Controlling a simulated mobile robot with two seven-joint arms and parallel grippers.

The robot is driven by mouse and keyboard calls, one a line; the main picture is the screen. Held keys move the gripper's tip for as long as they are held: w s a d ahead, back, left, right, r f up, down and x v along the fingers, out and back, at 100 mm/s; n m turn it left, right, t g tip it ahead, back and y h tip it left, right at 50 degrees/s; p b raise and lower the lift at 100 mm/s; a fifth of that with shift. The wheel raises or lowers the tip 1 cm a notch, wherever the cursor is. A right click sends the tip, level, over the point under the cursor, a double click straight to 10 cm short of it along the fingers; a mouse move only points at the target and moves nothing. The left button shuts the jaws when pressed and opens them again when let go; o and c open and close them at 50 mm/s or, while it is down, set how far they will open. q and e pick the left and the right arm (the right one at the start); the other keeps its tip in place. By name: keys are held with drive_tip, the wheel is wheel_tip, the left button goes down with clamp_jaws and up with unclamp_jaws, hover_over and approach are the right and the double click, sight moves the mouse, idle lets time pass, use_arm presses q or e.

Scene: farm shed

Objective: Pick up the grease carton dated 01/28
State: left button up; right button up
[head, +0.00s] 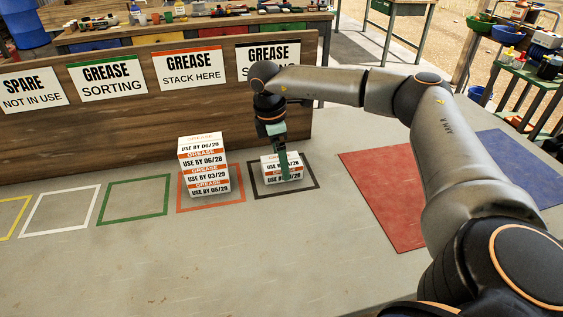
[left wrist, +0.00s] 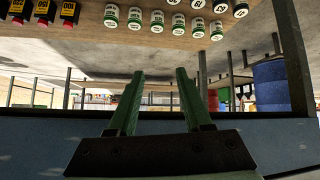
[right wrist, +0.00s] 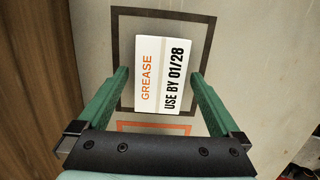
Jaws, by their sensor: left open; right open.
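A white carton (right wrist: 160,78) with orange GREASE lettering and the date 01/28 sits inside the black square outline in the right wrist view. In the head view a low stack of cartons (head: 270,169) stands there, seemingly two high; the arm and a finger partly hide its labels. My right gripper (right wrist: 158,73) is open and points down, its fingers on either side of the 01/28 carton; contact cannot be told. In the head view it is over that stack (head: 284,172). My left gripper (left wrist: 160,73) is open and empty in the left wrist view, outside the head view.
A taller stack of grease cartons (head: 204,168) stands in the orange square, left of the black one. Green and white squares farther left are empty. A wooden board (head: 130,134) with signs stands behind. Red (head: 385,200) and blue mats lie right.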

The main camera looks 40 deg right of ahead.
drive_tip(key=c, duration=1.3)
drive_tip(key=shift+c, duration=0.5)
drive_tip(key=shift+r, duration=0.15)
